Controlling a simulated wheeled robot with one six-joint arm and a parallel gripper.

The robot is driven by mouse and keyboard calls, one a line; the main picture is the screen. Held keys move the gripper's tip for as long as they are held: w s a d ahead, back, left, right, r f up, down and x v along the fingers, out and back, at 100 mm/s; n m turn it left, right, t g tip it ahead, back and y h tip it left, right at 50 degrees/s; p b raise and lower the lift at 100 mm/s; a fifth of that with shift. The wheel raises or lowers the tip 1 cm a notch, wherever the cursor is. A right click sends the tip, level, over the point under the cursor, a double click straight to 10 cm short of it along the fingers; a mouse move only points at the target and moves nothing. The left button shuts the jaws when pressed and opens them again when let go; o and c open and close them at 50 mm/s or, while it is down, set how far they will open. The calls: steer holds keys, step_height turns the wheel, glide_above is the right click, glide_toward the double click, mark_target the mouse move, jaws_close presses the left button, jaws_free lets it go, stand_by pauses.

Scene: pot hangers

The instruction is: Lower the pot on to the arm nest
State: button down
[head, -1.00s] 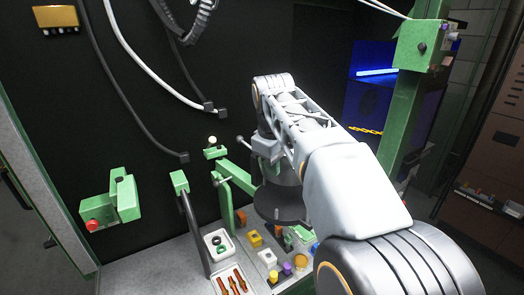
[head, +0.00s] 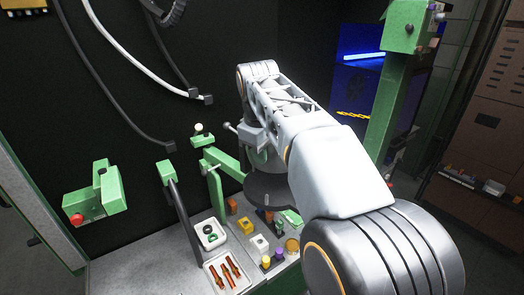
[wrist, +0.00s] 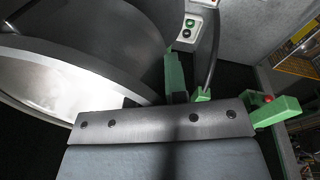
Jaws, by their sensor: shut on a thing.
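The pot (head: 268,188) shows in the head view as a grey body with a wide dark round rim, partly behind my arm. In the wrist view the pot (wrist: 70,75) fills the left side as a large curved dark and shiny surface. My gripper (wrist: 165,122) shows there as a grey bolted bar close against the pot, and it is shut on it. A green arm (head: 224,160) on a green post reaches toward the pot from the left. The nest itself is not clear; the pot and my arm hide the arm's far end. I cannot tell whether pot and green arm touch.
A dark lever with a green head (head: 166,172) stands left of the green arm. A white tray (head: 228,274) of brown-red parts and several small coloured blocks lie on the bench below. A green box with a red button (head: 95,198) is at the left. A green column (head: 397,90) stands right.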

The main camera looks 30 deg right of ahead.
mark_target(262, 167)
steer(key=shift+f+b, duration=1.55)
steer(key=shift+f, duration=0.6)
steer(key=shift+f+b, duration=1.45)
steer(key=shift+f, duration=0.85)
stand_by(0.6)
steer(key=c, duration=1.1)
jaws_free()
steer(key=shift+f, duration=0.1)
steer(key=r, duration=0.4)
steer(key=s+a+r+p, duration=0.1)
steer(key=r, duration=0.9)
steer(key=shift+s+a+p, duration=0.25)
steer(key=shift+p, duration=0.1)
steer(key=shift+s+f, duration=0.1)
steer(key=shift+f, duration=0.05)
